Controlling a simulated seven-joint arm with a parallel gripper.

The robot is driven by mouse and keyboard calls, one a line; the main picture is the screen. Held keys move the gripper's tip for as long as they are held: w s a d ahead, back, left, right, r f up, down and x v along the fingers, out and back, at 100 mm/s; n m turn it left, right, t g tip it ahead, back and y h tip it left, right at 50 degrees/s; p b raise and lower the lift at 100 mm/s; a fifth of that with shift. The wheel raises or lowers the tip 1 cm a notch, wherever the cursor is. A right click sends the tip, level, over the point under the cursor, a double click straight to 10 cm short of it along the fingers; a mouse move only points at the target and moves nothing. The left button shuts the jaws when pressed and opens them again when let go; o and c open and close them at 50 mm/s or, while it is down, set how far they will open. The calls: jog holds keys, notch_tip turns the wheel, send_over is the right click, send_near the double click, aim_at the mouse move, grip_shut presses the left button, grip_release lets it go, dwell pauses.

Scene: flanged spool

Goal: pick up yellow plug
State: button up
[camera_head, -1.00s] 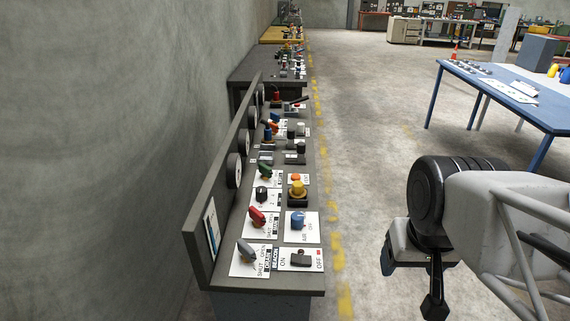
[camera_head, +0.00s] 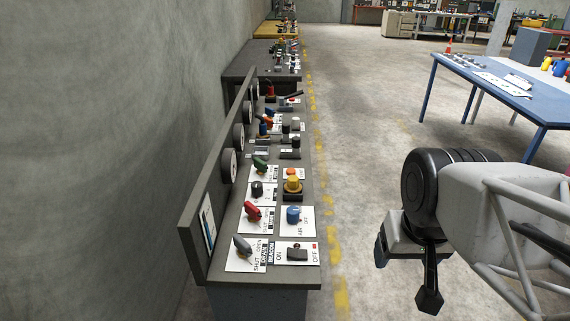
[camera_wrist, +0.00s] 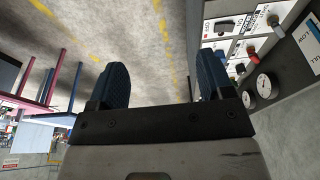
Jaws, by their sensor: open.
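A small yellow object (camera_head: 546,63) stands near the far edge of the blue table at the right of the head view, beside a blue one (camera_head: 559,69). A yellow round knob on a dark base (camera_head: 293,184) sits on the near control bench. I cannot tell for certain which of these is the yellow plug. My gripper (camera_wrist: 162,70) is open and empty in the wrist view, its two blue-padded fingers wide apart over the floor. In the head view it hangs at the lower right, well apart from both yellow things.
The control bench (camera_head: 305,270) with several knobs and switches runs along the wall at left. The blue table (camera_head: 507,102) at right also carries white plates and small parts. Open concrete floor (camera_head: 375,110) lies between them.

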jog(key=w+a+r+n, duration=0.1)
jog(key=w+n, duration=0.1)
jog(key=w, duration=0.5)
jog(key=w+a+r+n, duration=0.1)
jog(key=w+a+n, duration=0.1)
jog(key=w, duration=0.4)
jog(key=n+g, duration=0.3)
jog(key=n, duration=0.9)
send_over(294, 178)
jog(key=f, duration=1.4)
jog(key=shift+s+d+f, duration=0.3)
jog(key=shift+s+f, duration=0.05)
jog(key=shift+s, duration=0.05)
jog(key=shift+w+a+f, duration=0.25)
jog(key=shift+w+f, duration=0.1)
jog(key=shift+w, duration=0.05)
jog(key=shift+f, duration=0.15)
jog(key=shift+f, duration=1.15)
